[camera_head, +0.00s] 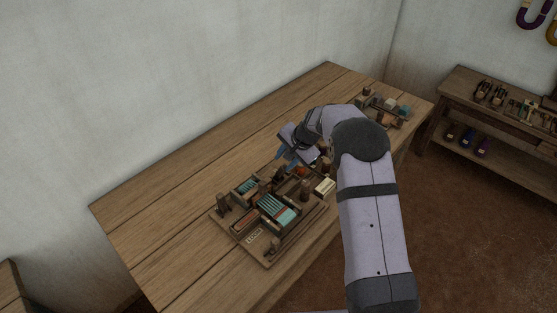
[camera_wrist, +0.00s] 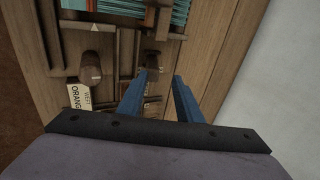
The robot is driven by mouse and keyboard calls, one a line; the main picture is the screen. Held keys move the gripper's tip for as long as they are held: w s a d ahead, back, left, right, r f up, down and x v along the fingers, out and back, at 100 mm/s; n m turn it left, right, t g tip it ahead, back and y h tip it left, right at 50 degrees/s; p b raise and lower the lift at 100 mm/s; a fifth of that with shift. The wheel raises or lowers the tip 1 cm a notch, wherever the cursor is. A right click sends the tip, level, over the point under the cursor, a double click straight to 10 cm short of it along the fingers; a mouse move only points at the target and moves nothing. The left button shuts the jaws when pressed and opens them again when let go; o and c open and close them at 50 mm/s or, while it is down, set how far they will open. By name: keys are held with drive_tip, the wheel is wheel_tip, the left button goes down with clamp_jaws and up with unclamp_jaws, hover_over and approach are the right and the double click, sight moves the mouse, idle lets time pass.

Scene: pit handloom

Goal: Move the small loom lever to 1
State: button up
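The loom board (camera_head: 268,262) lies on the table, with teal threads (camera_head: 276,208) and several wooden posts and knobs. My gripper (camera_head: 284,160) is low over its far end. In the wrist view, my gripper's blue fingers (camera_wrist: 161,76) are apart, with nothing visibly held between them. A dark wooden knob (camera_wrist: 152,58) lies just beyond the left fingertip; I cannot tell whether they touch. Another knob (camera_wrist: 90,64) with a pale arrow mark stands farther left, beside a tag reading "WEFT ORANGE" (camera_wrist: 80,98). Which piece is the small lever, and its setting, I cannot tell.
The wooden table (camera_head: 160,225) has free room left of the board. A second small board with blocks (camera_head: 388,108) is at the table's far right. A side bench (camera_head: 490,105) holds more items, and the wall (camera_head: 200,70) runs behind the table.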

drive_tip(key=shift+g, duration=0.4)
drive_tip(key=f, duration=0.1)
drive_tip(key=s+f, duration=0.2)
drive_tip(key=f, duration=0.1)
drive_tip(key=shift+w+a+r+p, duration=0.1)
drive_tip(key=shift+w+r+p, duration=0.25)
drive_tip(key=shift+r+p, duration=0.4)
drive_tip(key=shift+w+a+r+p, duration=0.1)
drive_tip(key=shift+w+r+p, duration=0.3)
drive_tip(key=shift+r+p, duration=0.35)
drive_tip(key=shift+w+r+p, duration=0.35)
drive_tip(key=shift+r+p, duration=0.35)
drive_tip(key=shift+r, duration=0.55)
drive_tip(key=shift+w, duration=0.15)
drive_tip(key=shift+r, duration=0.2)
drive_tip(key=s+d+r+n+g+h, duration=0.1)
drive_tip(key=s+d+r+n, duration=0.1)
drive_tip(key=s, duration=1)
drive_tip(key=s+d+r+n+g+h+b, duration=0.1)
drive_tip(key=s+d+n, duration=0.3)
drive_tip(key=s, duration=0.8)
drive_tip(key=s+d+r+n+g+h+b, duration=0.1)
drive_tip(key=s+d+r+n, duration=0.1)
drive_tip(key=s, duration=0.9)
drive_tip(key=shift+s+d+r+n, duration=0.4)
drive_tip(key=shift+d+r, duration=0.1)
drive_tip(key=shift+d, duration=0.4)
